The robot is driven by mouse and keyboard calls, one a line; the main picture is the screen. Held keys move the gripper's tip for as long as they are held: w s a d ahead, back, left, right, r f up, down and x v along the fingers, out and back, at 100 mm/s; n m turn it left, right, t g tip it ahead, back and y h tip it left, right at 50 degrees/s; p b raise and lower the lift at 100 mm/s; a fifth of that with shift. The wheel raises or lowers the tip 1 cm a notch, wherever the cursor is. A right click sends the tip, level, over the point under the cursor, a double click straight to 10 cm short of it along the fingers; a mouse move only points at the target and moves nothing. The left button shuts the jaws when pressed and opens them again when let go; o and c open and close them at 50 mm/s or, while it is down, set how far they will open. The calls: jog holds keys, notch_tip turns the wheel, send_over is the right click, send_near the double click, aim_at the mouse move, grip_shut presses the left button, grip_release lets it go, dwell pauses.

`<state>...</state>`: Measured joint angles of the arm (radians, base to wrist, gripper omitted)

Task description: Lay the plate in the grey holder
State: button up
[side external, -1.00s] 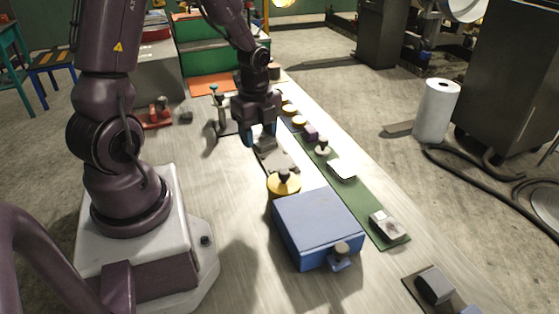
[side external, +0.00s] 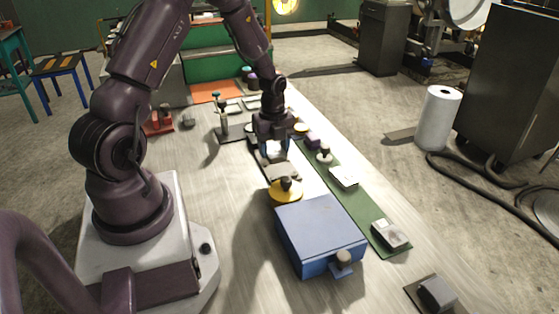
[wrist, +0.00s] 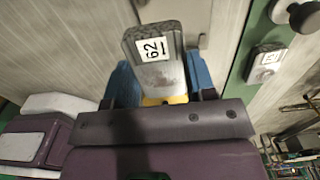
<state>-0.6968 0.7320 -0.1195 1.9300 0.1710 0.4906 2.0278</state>
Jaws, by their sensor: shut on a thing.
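My gripper (side external: 273,150) has blue fingers and is shut on the plate. In the wrist view the plate (wrist: 158,60) is a pale grey slab with rough edges and a white label reading 62, between the fingers of my gripper (wrist: 163,85). In the side view the fingers are low over the bench, and a flat grey piece (side external: 283,172) shows just below and in front of them. I cannot tell whether that piece is the held plate or part of the holder. The grey holder is not clearly made out, and contact under the plate is hidden.
A green strip (side external: 359,205) with several small parts runs along the right. A teal-topped stand (side external: 220,120) is to the left.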

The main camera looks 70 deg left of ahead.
aim_at(279, 169)
jog(key=shift+w+a+f, duration=0.3)
jog(key=shift+w+f, duration=0.15)
jog(key=shift+f, duration=0.15)
jog(key=shift+w+a+f, duration=0.3)
jog(key=shift+w+f, duration=0.15)
jog(key=shift+f, duration=0.1)
jog(key=shift+w+a+f, duration=0.1)
jog(key=shift+f, duration=0.85)
jog(key=shift+w+a+f, duration=0.1)
jog(key=shift+f, duration=0.8)
jog(key=shift+d, duration=0.1)
jog(key=o, duration=1.3)
jog(key=shift+f, duration=0.15)
jog(key=shift+c, duration=0.2)
